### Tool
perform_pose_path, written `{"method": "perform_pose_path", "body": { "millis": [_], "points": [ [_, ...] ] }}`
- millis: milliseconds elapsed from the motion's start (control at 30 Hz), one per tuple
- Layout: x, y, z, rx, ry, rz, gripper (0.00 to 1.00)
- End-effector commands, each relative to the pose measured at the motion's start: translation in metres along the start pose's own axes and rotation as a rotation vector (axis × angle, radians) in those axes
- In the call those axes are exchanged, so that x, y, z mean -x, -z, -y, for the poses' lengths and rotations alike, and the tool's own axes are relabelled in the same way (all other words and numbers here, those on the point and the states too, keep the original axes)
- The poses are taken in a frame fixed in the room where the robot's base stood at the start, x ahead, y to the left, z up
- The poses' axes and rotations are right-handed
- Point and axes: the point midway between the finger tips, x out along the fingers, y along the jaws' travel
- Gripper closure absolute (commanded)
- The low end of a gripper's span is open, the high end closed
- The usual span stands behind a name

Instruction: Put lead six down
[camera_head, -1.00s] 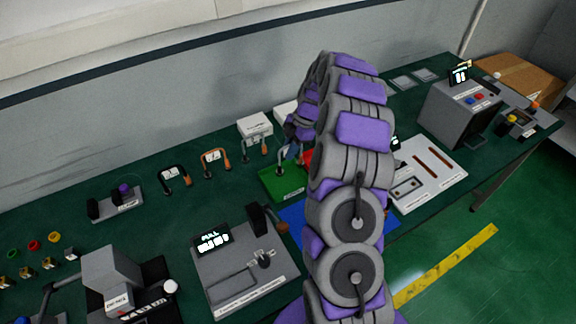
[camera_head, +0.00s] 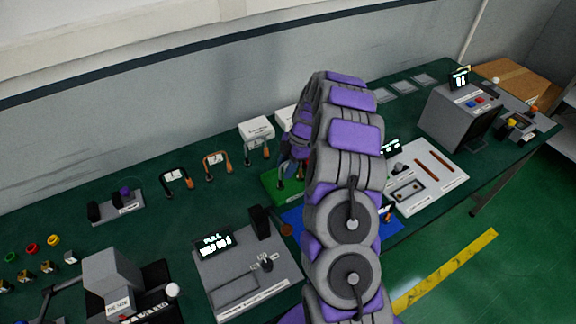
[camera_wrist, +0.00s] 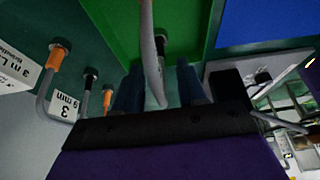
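A grey lead (camera_wrist: 150,50) stands in the green tray (camera_wrist: 190,25) in the wrist view. It runs down between the two dark fingers of my gripper (camera_wrist: 160,88), which are spread with gaps visible beside the lead. A black connector end shows next to it. I cannot read a number on this lead. In the head view the green tray (camera_head: 270,184) is partly hidden by my arm, with a grey lead end (camera_head: 281,176) over it. The fingertips are hard to make out there.
A blue tray (camera_head: 296,220) adjoins the green one. Several leads with orange ends, such as one (camera_head: 217,165) with a white tag, stand to the left. White boxes (camera_head: 256,128) stand behind. A grey panel (camera_head: 240,275) and a white panel (camera_head: 425,180) flank the trays.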

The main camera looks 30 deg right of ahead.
Motion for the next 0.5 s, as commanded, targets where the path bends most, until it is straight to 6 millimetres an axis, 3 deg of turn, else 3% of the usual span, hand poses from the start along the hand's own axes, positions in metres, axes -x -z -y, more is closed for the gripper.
{"method": "perform_pose_path", "body": {
  "millis": [267, 500],
  "points": [
    [0.007, -0.008, 0.000, -0.001, -0.001, -0.009, 0.60],
    [0.046, -0.009, 0.000, 0.000, -0.004, -0.010, 0.60]
  ]
}}
